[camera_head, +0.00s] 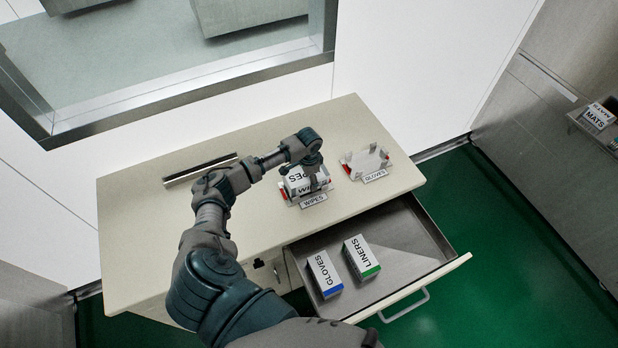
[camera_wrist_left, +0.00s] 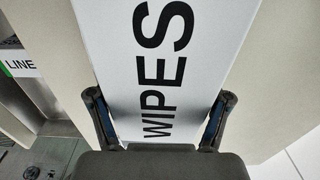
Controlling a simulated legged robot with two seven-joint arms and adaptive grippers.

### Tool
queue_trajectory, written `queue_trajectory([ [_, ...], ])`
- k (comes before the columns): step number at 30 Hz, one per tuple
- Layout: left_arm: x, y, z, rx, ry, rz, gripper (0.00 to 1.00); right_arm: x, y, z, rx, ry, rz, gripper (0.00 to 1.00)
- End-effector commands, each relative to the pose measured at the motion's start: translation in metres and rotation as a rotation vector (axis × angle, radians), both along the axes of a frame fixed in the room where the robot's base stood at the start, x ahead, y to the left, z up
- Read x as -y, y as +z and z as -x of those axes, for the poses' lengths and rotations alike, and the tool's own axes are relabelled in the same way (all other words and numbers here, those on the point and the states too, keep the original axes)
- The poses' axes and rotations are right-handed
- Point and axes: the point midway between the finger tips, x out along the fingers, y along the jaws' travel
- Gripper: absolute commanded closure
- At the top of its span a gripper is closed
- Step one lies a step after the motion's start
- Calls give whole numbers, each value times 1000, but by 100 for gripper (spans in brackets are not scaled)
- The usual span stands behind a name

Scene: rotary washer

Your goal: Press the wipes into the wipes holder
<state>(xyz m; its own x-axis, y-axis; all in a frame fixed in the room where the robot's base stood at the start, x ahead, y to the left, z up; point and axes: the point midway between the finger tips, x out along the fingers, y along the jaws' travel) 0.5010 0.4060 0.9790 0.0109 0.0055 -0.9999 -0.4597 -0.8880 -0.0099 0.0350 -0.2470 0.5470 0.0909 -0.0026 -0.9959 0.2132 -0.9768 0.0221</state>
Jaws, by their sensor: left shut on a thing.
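The white wipes box (camera_head: 297,184) with black WIPES lettering stands at the wipes holder (camera_head: 314,200) on the cabinet top. The wipes box also fills the middle of the left wrist view (camera_wrist_left: 160,60). My left gripper (camera_head: 314,180) comes in from above and is shut on the box, with one finger on each side of it in the left wrist view (camera_wrist_left: 160,118). The gripper hides part of the box, so I cannot tell how deep it sits in the holder. My right gripper is not in view.
An empty gloves holder (camera_head: 366,160) stands right of the wipes holder. The open drawer (camera_head: 405,240) in front holds a gloves box (camera_head: 324,273) and a liners box (camera_head: 361,257). A metal bar (camera_head: 200,170) lies at the back left. A mats box (camera_head: 598,116) sits at far right.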

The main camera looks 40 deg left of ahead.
Motion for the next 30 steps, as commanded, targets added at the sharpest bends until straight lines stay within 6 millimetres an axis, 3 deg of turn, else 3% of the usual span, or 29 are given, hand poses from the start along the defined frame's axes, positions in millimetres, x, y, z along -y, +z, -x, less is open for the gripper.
queue_trajectory([
  [30, 1, -5, 2, -1, 0, -2, 89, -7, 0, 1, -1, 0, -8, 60],
])
